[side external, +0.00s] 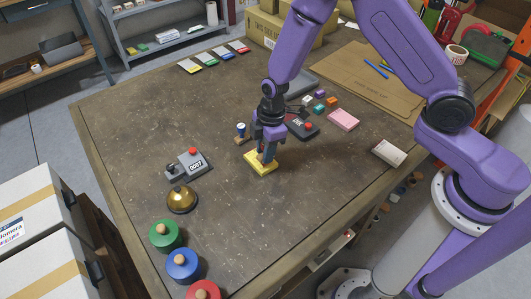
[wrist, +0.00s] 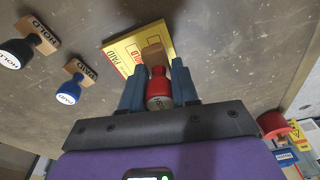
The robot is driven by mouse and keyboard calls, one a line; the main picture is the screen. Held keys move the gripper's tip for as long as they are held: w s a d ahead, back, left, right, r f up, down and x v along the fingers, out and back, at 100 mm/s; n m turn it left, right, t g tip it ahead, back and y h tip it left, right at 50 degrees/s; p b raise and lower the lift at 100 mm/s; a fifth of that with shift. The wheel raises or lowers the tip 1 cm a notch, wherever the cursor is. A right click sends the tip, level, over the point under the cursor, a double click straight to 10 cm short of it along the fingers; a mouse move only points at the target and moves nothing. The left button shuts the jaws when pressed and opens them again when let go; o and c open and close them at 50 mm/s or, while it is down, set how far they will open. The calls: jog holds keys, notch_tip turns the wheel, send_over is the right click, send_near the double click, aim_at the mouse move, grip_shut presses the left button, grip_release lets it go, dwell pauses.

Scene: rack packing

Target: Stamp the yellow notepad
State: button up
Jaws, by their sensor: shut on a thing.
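The yellow notepad (side external: 262,169) lies on the table below my gripper (side external: 266,152). In the wrist view the notepad (wrist: 118,47) carries red and dark printed lettering. My gripper (wrist: 158,85) is shut on a stamp with a red handle (wrist: 157,86) and a wooden block (wrist: 153,55). The block is over the notepad's near part; whether it touches the paper I cannot tell.
A grey device with a red button (side external: 188,163) and a brass bell (side external: 182,201) stand to the left. A black device with a red button (side external: 301,126), small coloured cubes (side external: 320,95) and a pink pad (side external: 343,119) are to the right. Round-knobbed coloured discs (side external: 183,264) line the near left edge.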

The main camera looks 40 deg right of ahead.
jog(key=shift+r, duration=2.25)
